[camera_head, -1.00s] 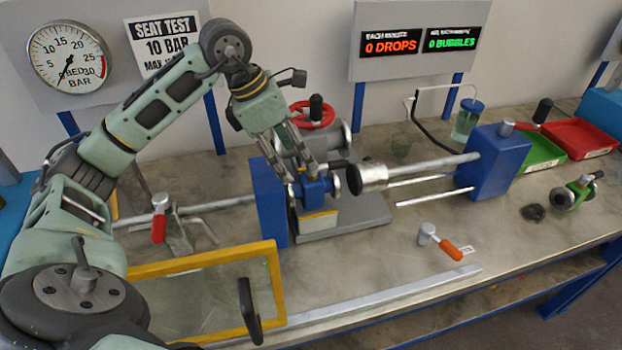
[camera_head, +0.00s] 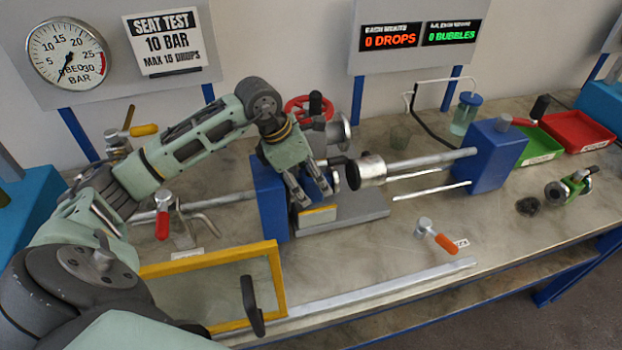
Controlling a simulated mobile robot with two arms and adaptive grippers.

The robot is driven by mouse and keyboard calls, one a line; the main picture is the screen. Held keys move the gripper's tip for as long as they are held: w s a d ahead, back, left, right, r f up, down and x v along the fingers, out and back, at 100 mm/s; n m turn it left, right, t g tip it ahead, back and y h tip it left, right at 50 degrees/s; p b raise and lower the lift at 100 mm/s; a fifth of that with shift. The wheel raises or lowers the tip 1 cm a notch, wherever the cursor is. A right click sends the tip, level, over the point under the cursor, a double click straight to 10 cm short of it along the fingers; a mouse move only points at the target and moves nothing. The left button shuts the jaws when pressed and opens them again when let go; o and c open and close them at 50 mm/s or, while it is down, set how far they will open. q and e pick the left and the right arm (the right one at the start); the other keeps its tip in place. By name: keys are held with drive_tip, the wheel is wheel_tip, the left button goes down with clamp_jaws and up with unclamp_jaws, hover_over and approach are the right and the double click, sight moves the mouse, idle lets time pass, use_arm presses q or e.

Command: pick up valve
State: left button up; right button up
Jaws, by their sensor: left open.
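A small blue valve (camera_head: 316,184) sits in the test rig between the blue end block (camera_head: 269,198) and the metal clamp head (camera_head: 368,170). It is largely hidden behind my left gripper. My left gripper (camera_head: 317,199) points down with its fingers apart over the blue valve; whether they touch it I cannot tell. A grey flanged valve with a red handwheel (camera_head: 310,104) stands behind the gripper, partly covered. A green valve with metal flanges (camera_head: 573,187) lies at the right of the bench. My right gripper is out of view.
A yellow-framed clear guard (camera_head: 278,283) stands in front of the rig at left. A loose orange-handled part (camera_head: 436,236) lies on the bench. Green (camera_head: 541,147) and red (camera_head: 579,131) trays sit at the back right. The bench at front right is mostly clear.

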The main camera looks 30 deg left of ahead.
use_arm(q)
drive_tip(key=shift+x, duration=0.8)
drive_tip(key=shift+c, duration=0.5)
clamp_jaws()
drive_tip(key=shift+r, duration=0.15)
